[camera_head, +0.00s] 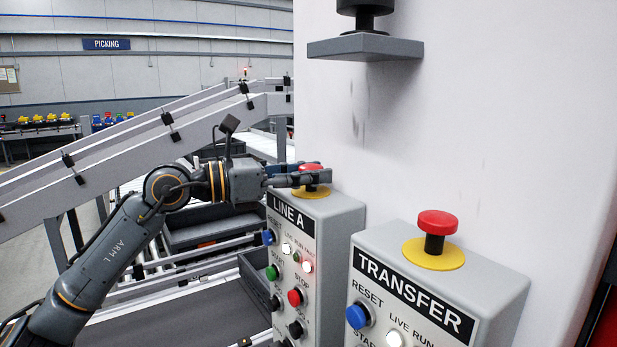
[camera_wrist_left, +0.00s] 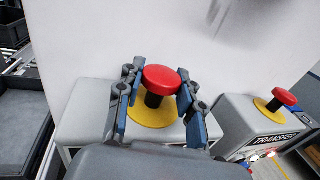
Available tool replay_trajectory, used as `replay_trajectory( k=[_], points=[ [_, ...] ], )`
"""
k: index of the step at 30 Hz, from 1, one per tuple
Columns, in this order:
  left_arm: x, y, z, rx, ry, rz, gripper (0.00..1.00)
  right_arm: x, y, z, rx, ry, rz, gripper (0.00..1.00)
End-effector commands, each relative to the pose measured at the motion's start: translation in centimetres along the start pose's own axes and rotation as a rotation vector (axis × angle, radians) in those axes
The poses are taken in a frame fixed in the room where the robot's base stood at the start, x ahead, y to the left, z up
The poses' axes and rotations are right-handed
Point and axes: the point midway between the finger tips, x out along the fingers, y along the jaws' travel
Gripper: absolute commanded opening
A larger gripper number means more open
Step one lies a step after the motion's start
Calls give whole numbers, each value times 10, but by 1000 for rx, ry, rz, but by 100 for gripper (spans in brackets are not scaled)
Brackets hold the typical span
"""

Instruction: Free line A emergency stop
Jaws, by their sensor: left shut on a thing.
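The line A emergency stop (camera_head: 311,167) is a red mushroom button on a yellow disc, on top of the grey LINE A box (camera_head: 345,212). My left gripper (camera_head: 322,178) reaches it from the left and is shut on it, with fingers around the red head. In the left wrist view, the red button (camera_wrist_left: 162,79) stands upright between the two fingers (camera_wrist_left: 160,74), its black stem and yellow disc showing below. My right gripper is not in view.
The TRANSFER box (camera_head: 440,278) stands close on the right with its own red stop button (camera_head: 438,222). A grey ledge (camera_head: 365,47) juts from the white wall above. Conveyors (camera_head: 140,140) lie behind my arm.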

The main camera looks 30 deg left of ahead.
Motion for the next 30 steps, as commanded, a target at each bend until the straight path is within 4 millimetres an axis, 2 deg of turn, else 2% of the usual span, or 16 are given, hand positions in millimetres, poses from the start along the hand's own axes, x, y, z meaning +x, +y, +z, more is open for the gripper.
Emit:
replay_trajectory(
  k=[5,6,9,22,30],
  points=[
    [-2,1,6,3,-18,5,5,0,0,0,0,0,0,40],
    [-2,1,6,3,-19,5,40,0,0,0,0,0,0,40],
    [-2,1,6,3,-18,5,60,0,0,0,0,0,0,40],
    [-5,1,3,1,-13,2,60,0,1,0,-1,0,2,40],
    [-33,1,2,-3,-13,2,60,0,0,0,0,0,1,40]
  ],
)
